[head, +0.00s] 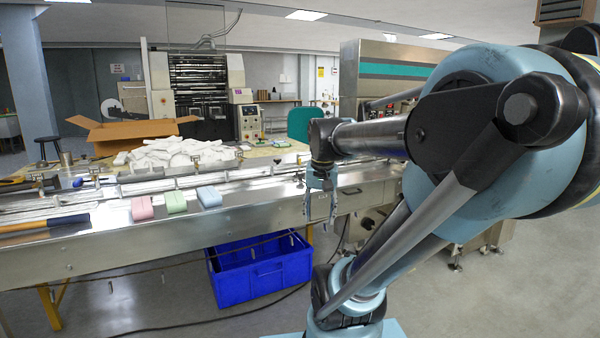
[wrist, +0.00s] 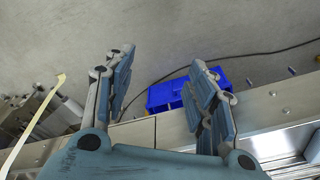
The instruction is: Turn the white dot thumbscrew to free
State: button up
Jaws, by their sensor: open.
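My gripper (head: 320,212) hangs in front of the steel conveyor bench's near edge, pointing down, with its fingers apart and nothing between them. In the wrist view my gripper (wrist: 160,66) also shows open and empty, with the floor and part of the bench beyond it. Several small dark and brass-coloured fittings sit along the conveyor rails (head: 150,183), one of them a fitting (head: 40,180) at the left. They are too small for me to tell which is a thumbscrew, and I cannot make out a white dot on any.
Pink (head: 142,208), green (head: 175,202) and blue (head: 209,196) blocks lie on the bench's front ledge. A wooden-handled tool (head: 40,225) lies left of them. A blue crate (head: 258,272) stands on the floor below. A cardboard box (head: 125,132) and a white heap (head: 180,153) are behind.

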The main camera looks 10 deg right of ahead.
jog(key=w+r+m+g, duration=0.1)
jog(key=w+r+m, duration=0.5)
jog(key=w+r, duration=1)
notch_tip(320, 180, up, 3)
jog(key=m, duration=0.5)
send_over(300, 173)
jog(key=shift+g, duration=0.4)
jog(key=f, duration=1.6)
jog(key=shift+w+d+f, duration=0.15)
jog(key=shift+w+f, duration=0.05)
jog(key=shift+w, duration=0.1)
jog(key=c, duration=1.1)
